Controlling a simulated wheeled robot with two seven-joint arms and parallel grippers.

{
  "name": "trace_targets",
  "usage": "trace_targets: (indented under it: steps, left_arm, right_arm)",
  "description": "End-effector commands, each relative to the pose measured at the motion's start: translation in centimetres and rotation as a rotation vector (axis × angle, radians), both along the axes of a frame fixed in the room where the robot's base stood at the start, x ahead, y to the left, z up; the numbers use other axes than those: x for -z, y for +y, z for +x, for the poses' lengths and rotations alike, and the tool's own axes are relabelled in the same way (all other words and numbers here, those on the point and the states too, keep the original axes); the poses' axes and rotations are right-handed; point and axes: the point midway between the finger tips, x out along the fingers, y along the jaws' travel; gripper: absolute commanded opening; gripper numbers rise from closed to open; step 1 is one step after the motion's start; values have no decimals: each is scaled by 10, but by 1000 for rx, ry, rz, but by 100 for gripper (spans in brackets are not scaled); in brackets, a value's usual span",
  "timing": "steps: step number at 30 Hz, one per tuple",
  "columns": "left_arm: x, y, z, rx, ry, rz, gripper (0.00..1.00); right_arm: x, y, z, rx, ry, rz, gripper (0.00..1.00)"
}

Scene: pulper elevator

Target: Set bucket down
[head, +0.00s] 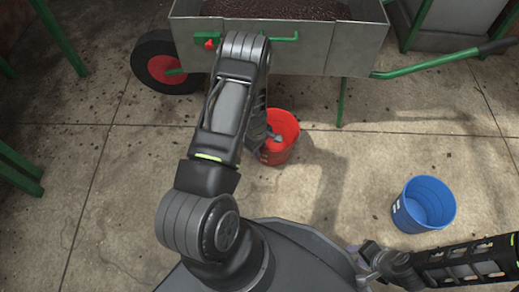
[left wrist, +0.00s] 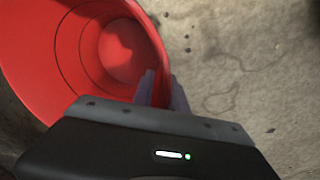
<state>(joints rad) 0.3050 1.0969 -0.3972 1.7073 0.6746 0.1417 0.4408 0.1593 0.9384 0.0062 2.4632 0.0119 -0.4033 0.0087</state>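A red bucket (head: 286,124) is upright in front of the cart, partly hidden by my left arm. My left gripper (head: 272,140) is at the bucket's near left side. In the left wrist view the red bucket (left wrist: 85,55) fills the upper left and looks empty. There the fingers of my left gripper (left wrist: 163,90) sit on both sides of the bucket's wall at the rim, shut on it. Whether the bucket's base touches the floor cannot be told. My right gripper (head: 366,258) is low at the right, close to my base; its fingers are not clear.
A metal cart (head: 350,48) with dark contents, a red-hubbed wheel (head: 160,66) and green handle (head: 440,62) stands behind the bucket. A blue bucket (head: 424,204) stands at the right. Green legs (head: 60,35) are at the left. The concrete floor (head: 345,170) between the buckets is clear.

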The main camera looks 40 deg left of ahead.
Motion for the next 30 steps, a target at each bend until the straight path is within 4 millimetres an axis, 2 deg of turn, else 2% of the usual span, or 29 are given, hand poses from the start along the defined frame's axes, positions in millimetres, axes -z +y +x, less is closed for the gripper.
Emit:
trace_targets:
  steps: [10,14,17,27,30]
  left_arm:
    - [-2,0,0,0,0,0,24]
    - [-11,0,0,0,-1,0,24]
    - [-24,0,-2,0,-1,0,24]
    - [-94,0,-8,1,-2,1,24]
    - [-109,0,-11,1,-1,0,24]
  right_arm:
    - [-1,0,0,0,0,0,36]
    - [-7,0,-1,-1,2,0,36]
    - [-15,0,-2,-3,4,1,36]
    - [-51,-1,-7,-10,18,3,36]
    - [-58,-1,-9,-12,23,4,36]
